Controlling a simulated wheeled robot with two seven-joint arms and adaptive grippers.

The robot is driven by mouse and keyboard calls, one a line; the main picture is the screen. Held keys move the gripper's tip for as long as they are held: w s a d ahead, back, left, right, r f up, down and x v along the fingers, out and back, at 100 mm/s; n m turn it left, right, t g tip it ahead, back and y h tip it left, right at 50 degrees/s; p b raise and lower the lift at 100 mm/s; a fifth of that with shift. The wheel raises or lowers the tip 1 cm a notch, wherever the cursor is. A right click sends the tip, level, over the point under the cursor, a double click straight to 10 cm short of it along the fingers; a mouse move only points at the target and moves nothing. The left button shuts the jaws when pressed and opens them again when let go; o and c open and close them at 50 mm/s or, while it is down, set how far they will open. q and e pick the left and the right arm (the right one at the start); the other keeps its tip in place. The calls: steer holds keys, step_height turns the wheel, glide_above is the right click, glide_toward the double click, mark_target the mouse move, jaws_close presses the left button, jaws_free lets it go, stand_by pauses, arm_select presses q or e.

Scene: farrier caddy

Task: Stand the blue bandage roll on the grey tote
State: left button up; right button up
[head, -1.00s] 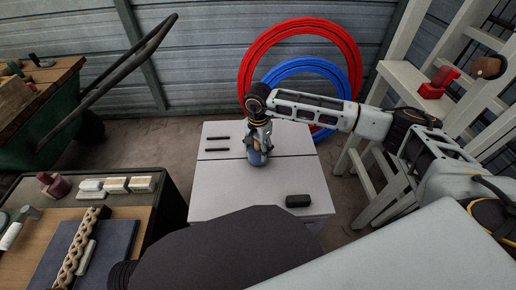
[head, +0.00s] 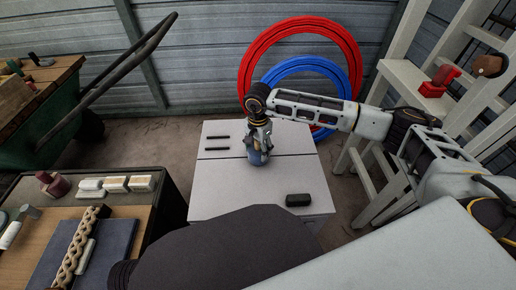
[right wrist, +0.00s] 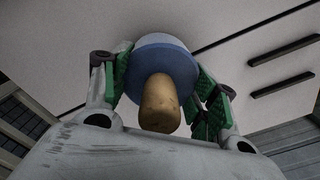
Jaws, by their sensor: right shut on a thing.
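The blue bandage roll (head: 258,159) is at my right gripper (head: 258,146), over the middle of the grey tote (head: 222,182). In the right wrist view the roll (right wrist: 171,56) shows its blue face between the green-padded fingers of my right gripper (right wrist: 170,88), which is shut on it. A tan, rounded core or knob (right wrist: 160,103) sticks out of the roll toward the camera. The roll looks upright and at or very near the tote's top; I cannot tell whether it touches. My left gripper is not in view.
A bench (head: 165,203) with tools stands at left. A white ladder (head: 385,85) is at right; red and blue coils (head: 352,75) are behind.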

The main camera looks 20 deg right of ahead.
steer(key=shift+f, duration=0.2)
stand_by(0.3)
steer(key=o, duration=1.7)
steer(key=shift+r, duration=6)
